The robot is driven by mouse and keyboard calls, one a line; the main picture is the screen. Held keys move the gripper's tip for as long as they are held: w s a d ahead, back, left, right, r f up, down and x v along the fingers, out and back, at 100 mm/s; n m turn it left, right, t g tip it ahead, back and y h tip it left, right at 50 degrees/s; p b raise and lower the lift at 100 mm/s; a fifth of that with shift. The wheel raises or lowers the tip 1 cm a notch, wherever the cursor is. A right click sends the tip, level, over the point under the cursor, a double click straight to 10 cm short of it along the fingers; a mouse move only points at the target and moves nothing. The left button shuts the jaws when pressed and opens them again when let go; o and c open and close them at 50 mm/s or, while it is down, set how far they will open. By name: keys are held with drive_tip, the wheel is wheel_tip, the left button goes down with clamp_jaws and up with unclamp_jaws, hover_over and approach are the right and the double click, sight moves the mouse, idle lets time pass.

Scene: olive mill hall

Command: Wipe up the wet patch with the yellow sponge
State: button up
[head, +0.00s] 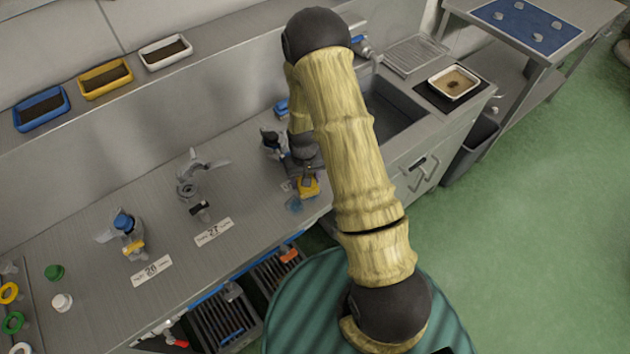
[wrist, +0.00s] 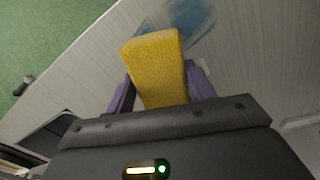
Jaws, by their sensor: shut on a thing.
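The yellow sponge (wrist: 157,70) is between the purple fingers of my gripper (wrist: 160,95) in the wrist view, and the gripper is shut on it. In the head view the sponge (head: 309,187) is low over the counter near its front edge, just below my gripper (head: 306,175). The wet patch (wrist: 190,22) is a bluish smear on the counter, just beyond the sponge's far end in the wrist view. It also shows in the head view (head: 294,204), to the lower left of the sponge. Whether the sponge touches the counter I cannot tell.
Taps with labels 27 (head: 213,232) and 28 (head: 152,270) stand left on the steel counter (head: 165,215). A sink (head: 390,108) lies to the right, partly behind my arm. Blue, yellow and white trays (head: 166,52) sit on the back ledge. Crates (head: 222,318) are below the front edge.

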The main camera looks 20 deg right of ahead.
drive_tip(key=shift+s+r+p, duration=0.25)
drive_tip(key=shift+r+p, duration=0.1)
drive_tip(key=shift+p, duration=0.1)
drive_tip(key=s+d+r+n+p, duration=0.1)
drive_tip(key=s+r+n+p, duration=0.2)
drive_tip(key=s+p, duration=0.3)
drive_tip(key=shift+d+r+n+p, duration=0.15)
drive_tip(key=shift+r+n+p, duration=0.25)
drive_tip(key=shift+r, duration=0.4)
drive_tip(key=shift+f, duration=0.1)
